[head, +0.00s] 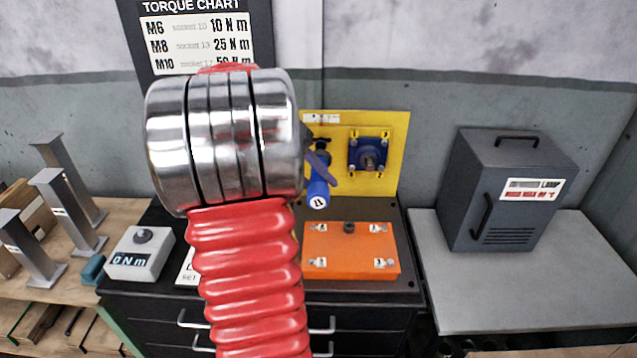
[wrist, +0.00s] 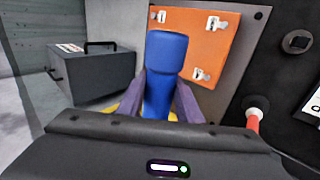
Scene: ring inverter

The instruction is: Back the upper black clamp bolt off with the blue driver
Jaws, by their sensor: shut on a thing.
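The blue driver (head: 317,192) is between the purple fingers of my gripper (head: 318,168), in front of the left part of the yellow board (head: 395,140). In the wrist view the driver's blue body (wrist: 165,60) stands between the two purple fingers (wrist: 165,92), which are shut on it. A small dark shape (head: 322,143) shows on the board just above the fingers; I cannot tell whether it is the upper black clamp bolt. The driver's working end and any contact with a bolt are hidden. A blue block with a round shaft (head: 368,155) is on the board to the right.
An orange plate with numbered latches (head: 345,265) lies on the black bench below the board. A dark lamp box (head: 512,190) stands on the right table. A grey torque readout (head: 140,255) is at left. My red arm hides the middle of the bench.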

